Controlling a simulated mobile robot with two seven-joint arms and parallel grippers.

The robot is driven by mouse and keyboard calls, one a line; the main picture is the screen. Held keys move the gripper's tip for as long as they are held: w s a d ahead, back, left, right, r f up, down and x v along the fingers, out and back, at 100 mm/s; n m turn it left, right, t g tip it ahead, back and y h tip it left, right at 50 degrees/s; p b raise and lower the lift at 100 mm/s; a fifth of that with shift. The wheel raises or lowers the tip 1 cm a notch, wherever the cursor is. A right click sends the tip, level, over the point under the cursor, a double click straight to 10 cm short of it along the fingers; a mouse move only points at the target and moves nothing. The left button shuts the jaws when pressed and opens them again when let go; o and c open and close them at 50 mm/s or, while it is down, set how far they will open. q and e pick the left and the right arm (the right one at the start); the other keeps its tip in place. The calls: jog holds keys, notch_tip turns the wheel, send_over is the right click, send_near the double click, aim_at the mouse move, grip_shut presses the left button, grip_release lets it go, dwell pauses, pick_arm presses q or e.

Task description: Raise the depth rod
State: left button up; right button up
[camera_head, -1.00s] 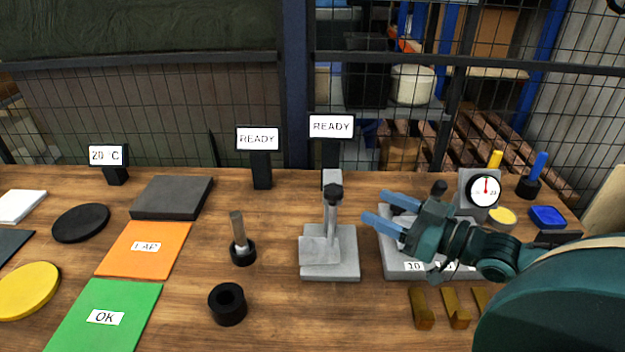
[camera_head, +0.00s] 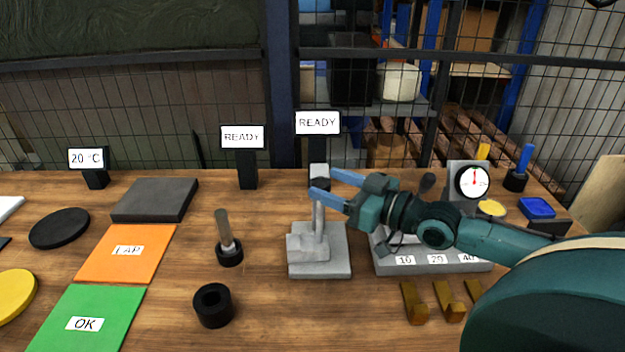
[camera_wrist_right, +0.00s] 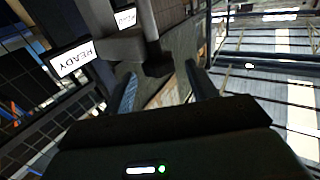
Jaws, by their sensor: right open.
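The depth gauge is a grey stand with a stepped base (camera_head: 335,262) and a thin upright rod (camera_head: 318,217) near the middle of the table. A light grey block (camera_head: 319,170) is at its top. My right gripper (camera_head: 322,182) is open, its blue fingers pointing left at the top of the rod. The fingers partly hide the rod's dark knob. In the right wrist view, a dark knob (camera_wrist_right: 157,66) shows between the fingers, toward their tips; I cannot tell whether they touch it. My left gripper is not in view.
Right of the stand is a grey block labelled 10, 20, 40 (camera_head: 437,262), with a dial gauge (camera_head: 474,182) behind. A peg in a black holder (camera_head: 229,250) and a black ring (camera_head: 212,305) stand left. READY signs (camera_head: 318,123) rise behind the stand.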

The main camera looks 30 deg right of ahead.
jog(key=shift+x, duration=2.35)
grip_shut()
